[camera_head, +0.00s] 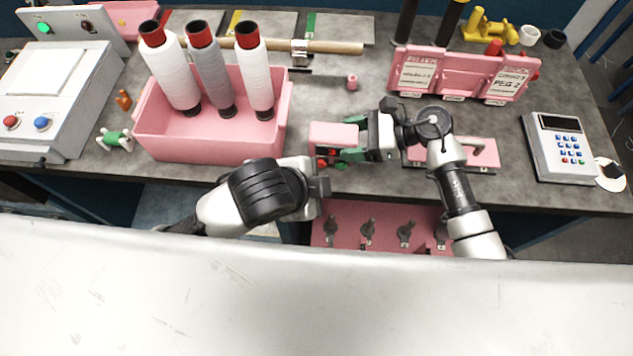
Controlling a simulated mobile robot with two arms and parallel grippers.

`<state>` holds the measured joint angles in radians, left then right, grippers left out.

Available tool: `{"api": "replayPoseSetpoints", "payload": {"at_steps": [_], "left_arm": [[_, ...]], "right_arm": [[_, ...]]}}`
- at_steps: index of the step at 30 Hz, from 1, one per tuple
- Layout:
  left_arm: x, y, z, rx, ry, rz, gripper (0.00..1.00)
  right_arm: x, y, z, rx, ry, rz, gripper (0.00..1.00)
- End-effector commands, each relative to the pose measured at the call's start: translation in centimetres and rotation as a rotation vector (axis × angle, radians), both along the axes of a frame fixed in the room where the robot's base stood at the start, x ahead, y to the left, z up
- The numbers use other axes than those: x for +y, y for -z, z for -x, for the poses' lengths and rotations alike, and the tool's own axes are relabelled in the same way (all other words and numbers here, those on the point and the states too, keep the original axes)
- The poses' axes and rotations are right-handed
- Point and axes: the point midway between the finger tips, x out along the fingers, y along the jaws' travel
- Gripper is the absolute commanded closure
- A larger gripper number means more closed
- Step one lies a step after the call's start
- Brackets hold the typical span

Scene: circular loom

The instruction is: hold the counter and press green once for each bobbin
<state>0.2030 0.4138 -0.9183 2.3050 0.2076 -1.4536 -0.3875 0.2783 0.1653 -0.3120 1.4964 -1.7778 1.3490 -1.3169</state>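The counter (333,134) is a small pink box near the front edge of the table, with a red button at its front left. My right gripper (352,139) reaches it from the right, with one green-padded finger along its far side and one along its near side. It appears shut on the counter. My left gripper (318,183) is just in front of the counter, seen from behind; its fingers are hidden. Three tall bobbins with red tops, white (170,72), grey (212,76) and white (254,78), stand in a pink bin (205,148).
A control box (50,95) with red and blue buttons stands at left. A pink card rack (462,72) is at back right, a keypad device (560,148) at far right. A pink rack with several dark pegs (368,232) lies below the table edge.

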Motion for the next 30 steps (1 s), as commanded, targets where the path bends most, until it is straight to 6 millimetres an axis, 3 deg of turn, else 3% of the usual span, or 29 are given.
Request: {"api": "replayPoseSetpoints", "payload": {"at_steps": [1, 4, 15, 30], "left_arm": [[0.0, 0.0, 0.0, 0.000, 0.000, 0.000, 1.00], [0.0, 0.0, 0.0, 0.000, 0.000, 0.000, 1.00], [0.0, 0.0, 0.0, 0.000, 0.000, 0.000, 1.00], [0.0, 0.0, 0.0, 0.000, 0.000, 0.000, 1.00]], "right_arm": [[0.0, 0.0, 0.0, 0.000, 0.000, 0.000, 0.25], [0.0, 0.0, 0.0, 0.000, 0.000, -0.001, 0.09], [-0.6, -0.3, 0.0, 0.000, 0.000, 0.000, 0.09], [-9.3, -3.9, 0.1, 0.000, 0.001, 0.002, 0.09]]}}
